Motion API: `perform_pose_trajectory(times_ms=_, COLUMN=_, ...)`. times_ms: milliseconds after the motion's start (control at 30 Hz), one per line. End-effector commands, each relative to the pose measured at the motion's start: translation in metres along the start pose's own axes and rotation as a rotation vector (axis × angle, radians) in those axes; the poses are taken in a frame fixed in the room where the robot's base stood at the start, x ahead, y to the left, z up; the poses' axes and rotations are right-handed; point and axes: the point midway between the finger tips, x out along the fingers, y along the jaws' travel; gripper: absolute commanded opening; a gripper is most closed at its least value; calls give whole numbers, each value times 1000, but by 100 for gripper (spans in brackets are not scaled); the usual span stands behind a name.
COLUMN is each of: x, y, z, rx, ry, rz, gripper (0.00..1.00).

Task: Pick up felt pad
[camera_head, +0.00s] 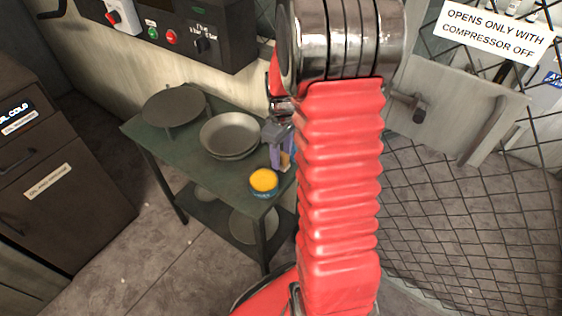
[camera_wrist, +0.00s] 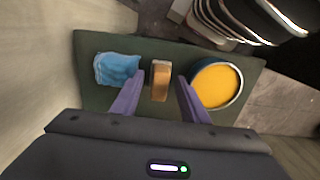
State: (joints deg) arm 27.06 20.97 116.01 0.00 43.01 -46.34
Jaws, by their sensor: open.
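A small tan and brown block, which I take to be the felt pad (camera_wrist: 161,81), stands on the green table (camera_wrist: 100,45) in the wrist view. My gripper (camera_wrist: 160,79) is open, with one purple finger on each side of the pad. Gaps show between the fingers and the pad, and I cannot tell how far down they reach. In the head view my gripper (camera_head: 279,158) is over the table's right side. A bit of the pad (camera_head: 285,160) shows beside the fingers; my red arm is in front of that area.
A tin of yellow paste (camera_wrist: 217,84) stands close right of my right finger. A crumpled blue cloth (camera_wrist: 117,68) lies left of the left finger. Stacked metal bowls (camera_head: 230,134) and a dark round plate (camera_head: 174,105) are on the table. A mesh fence (camera_head: 450,200) is at right.

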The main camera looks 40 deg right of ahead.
Motion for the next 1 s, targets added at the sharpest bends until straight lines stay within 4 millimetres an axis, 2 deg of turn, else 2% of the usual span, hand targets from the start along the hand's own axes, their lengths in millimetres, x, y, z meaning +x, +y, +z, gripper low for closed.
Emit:
perform_pose_trajectory(times_ms=433, x=0, y=0, z=0, rx=1, ry=0, rz=0, gripper=41)
perform_pose_trajectory(times_ms=1000, x=0, y=0, z=0, rx=1, ry=0, rz=0, gripper=1)
